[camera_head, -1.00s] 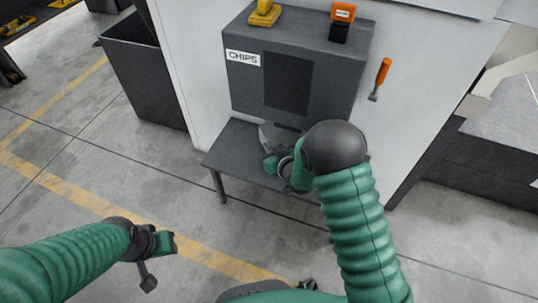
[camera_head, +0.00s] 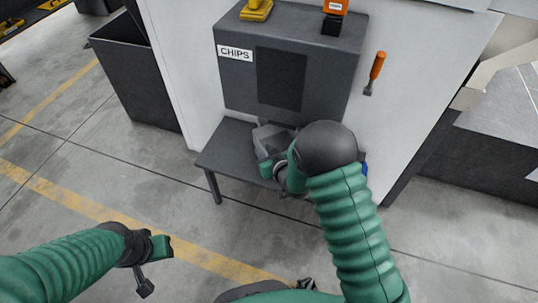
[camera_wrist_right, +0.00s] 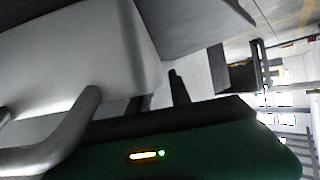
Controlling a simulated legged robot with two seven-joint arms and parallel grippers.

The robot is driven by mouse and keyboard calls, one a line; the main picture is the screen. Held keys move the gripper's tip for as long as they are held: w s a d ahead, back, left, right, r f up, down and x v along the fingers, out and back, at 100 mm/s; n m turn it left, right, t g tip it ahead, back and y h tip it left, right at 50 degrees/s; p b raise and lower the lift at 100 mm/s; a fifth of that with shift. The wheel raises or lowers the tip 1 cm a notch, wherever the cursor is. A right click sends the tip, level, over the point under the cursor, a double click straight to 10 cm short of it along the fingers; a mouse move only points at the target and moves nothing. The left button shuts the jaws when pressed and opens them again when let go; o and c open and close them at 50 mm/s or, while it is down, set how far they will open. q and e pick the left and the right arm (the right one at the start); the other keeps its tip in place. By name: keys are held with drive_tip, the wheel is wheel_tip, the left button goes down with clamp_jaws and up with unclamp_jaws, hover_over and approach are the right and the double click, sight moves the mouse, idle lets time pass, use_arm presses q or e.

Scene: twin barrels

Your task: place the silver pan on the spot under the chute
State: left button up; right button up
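The silver pan (camera_head: 270,137) is at the dark table under the grey box labelled CHIPS (camera_head: 285,60). Its lower part and exact contact with the table are hard to see. The chute opening is not clearly visible. My right gripper (camera_head: 275,165) is at the pan's near side, partly hidden by my own wrist. In the right wrist view the pan (camera_wrist_right: 85,55) fills the left, its curved handle (camera_wrist_right: 70,130) close to my gripper's dark finger; whether the finger grips it is not visible. My left gripper (camera_head: 158,266) is open and empty over the floor at lower left.
The dark table (camera_head: 222,160) stands against a white machine wall. A dark bin (camera_head: 135,75) is to the left. Yellow and orange items sit on the box. The floor at left is open.

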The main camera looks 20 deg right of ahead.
drive_tip(key=s+d+r+g+p, duration=0.1)
drive_tip(key=s+r+g, duration=0.2)
drive_tip(key=s, duration=0.6)
drive_tip(key=s+d+r+m+g+h+p, duration=0.1)
drive_tip(key=s+d+r+g, duration=0.1)
drive_tip(key=s, duration=0.8)
drive_tip(key=s+d+r+m+g+h+p, duration=0.1)
drive_tip(key=s+r+g, duration=0.4)
drive_tip(key=s, duration=0.5)
drive_tip(key=shift+s+d+r+p, duration=0.2)
drive_tip(key=shift+d+r+p, duration=0.4)
drive_tip(key=shift+d, duration=0.15)
